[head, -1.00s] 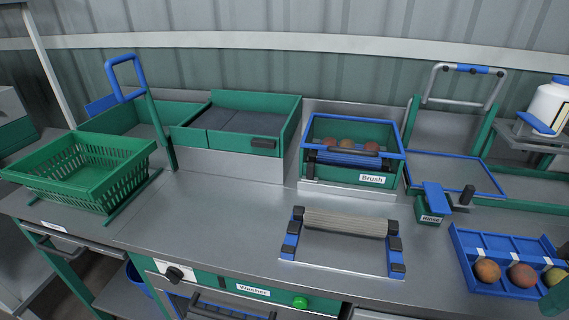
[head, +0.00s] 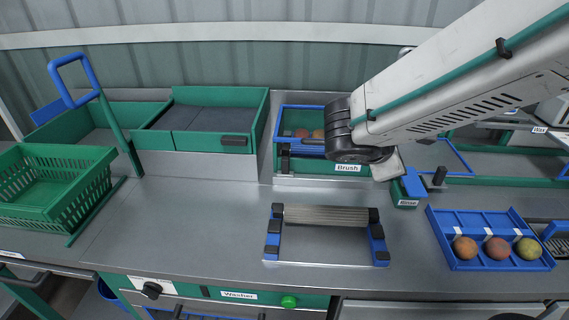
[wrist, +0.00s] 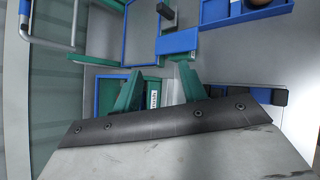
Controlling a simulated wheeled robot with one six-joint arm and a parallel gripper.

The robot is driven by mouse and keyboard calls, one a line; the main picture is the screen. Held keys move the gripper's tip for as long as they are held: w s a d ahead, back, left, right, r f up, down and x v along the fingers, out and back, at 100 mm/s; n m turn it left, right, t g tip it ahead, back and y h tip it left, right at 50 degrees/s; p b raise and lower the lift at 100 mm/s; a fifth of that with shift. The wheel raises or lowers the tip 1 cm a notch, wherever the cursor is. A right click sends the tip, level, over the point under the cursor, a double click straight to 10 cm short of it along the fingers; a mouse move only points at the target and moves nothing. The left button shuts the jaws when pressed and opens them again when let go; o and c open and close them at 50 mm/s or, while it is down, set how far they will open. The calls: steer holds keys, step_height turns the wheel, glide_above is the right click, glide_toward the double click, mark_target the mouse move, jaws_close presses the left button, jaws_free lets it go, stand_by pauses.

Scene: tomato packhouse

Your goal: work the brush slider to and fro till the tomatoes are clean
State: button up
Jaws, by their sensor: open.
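The green brush box (head: 338,168), with a blue rim and a "Brush" label, stands at the back of the bench. Reddish and orange tomatoes (head: 301,133) show inside its left part; my arm covers the right part. A dark bar (head: 290,149) runs along its front, with a black upright piece (head: 285,163) at the left end. My gripper's fingers are hidden in the head view. In the wrist view my gripper (wrist: 160,88) is open, its two green fingers apart with nothing between them. The box (wrist: 105,96) lies beyond them; I cannot tell any contact.
A ribbed roller on a blue-ended stand (head: 326,215) sits in front of the box. A blue tray (head: 483,220) with three tomatoes is at the right, near a "Rinse" block (head: 405,190). A green basket (head: 60,190) is at the left. Bare bench (head: 190,225) lies between.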

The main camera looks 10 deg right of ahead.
steer(key=w+a+f+n+t+y, duration=0.2)
steer(key=w+a+f+n+t, duration=0.25)
steer(key=w+a+n, duration=0.4)
steer(key=n+t+y, duration=0.3)
steer(key=n+y, duration=0.2)
steer(key=n, duration=0.4)
glide_toward(286, 163)
steer(key=w, duration=0.2)
steer(key=x, duration=0.7)
steer(key=shift+s+f, duration=0.1)
steer(key=shift+f, duration=0.2)
steer(key=shift+c, duration=0.3)
jaws_close()
